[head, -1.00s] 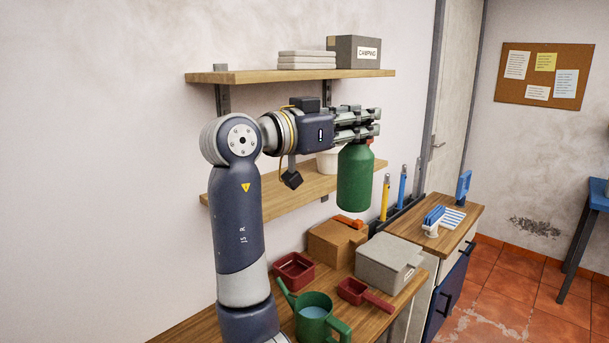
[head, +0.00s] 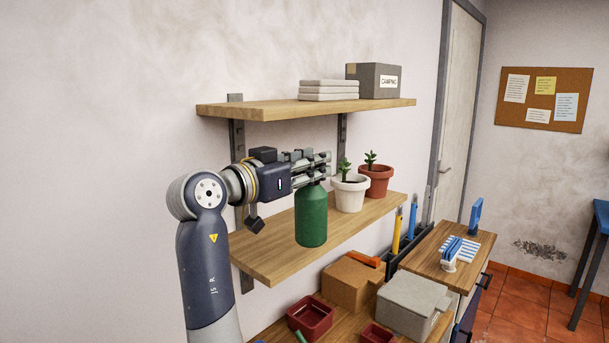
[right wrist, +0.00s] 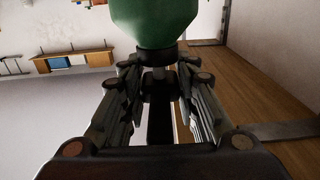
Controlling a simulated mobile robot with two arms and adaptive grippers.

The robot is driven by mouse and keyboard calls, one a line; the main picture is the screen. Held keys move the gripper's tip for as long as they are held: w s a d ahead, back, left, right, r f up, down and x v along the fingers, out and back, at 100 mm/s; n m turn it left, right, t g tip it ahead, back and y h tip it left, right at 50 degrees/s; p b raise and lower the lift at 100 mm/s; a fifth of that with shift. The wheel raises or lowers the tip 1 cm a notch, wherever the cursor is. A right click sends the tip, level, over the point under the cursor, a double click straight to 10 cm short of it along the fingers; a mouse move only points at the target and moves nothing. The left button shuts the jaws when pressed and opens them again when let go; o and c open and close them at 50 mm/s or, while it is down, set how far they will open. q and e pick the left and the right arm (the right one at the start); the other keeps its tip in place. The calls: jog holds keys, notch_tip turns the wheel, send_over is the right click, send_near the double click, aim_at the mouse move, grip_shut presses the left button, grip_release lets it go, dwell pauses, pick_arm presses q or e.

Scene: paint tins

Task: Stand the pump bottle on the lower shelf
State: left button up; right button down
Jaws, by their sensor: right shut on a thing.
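The pump bottle is a green, upright bottle (head: 311,218); its pump top is hidden by the fingers. My right gripper (head: 318,166) is shut on its top end, reaching in level from the left. The bottle also shows in the right wrist view (right wrist: 155,22), with its dark neck between the fingers. The lower shelf (head: 264,262) is a wooden board on wall brackets. In the head view the bottle's base overlaps the shelf's front part; I cannot tell whether it touches. My left gripper is not in view.
A white pot (head: 349,195) and a terracotta pot (head: 377,180) with plants stand on the lower shelf, right of the bottle. The shelf's left part looks clear. The upper shelf (head: 270,108) hangs above my gripper. Boxes and a red tray (head: 310,318) are below.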

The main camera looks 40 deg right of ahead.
pick_arm(q)
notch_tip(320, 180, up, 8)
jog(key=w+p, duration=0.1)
jog(key=p, duration=0.6)
pick_arm(e)
jog(key=w+d+f, duration=0.4)
jog(key=w+d, duration=0.3)
jog(key=w, duration=0.3)
jog(key=shift+w+f, duration=0.15)
jog(key=shift+f, duration=0.15)
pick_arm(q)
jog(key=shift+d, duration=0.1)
pick_arm(e)
jog(key=shift+f, duration=0.1)
jog(key=shift+f, duration=0.1)
jog(key=c, duration=1.2)
grip_release()
jog(key=shift+c, duration=0.2)
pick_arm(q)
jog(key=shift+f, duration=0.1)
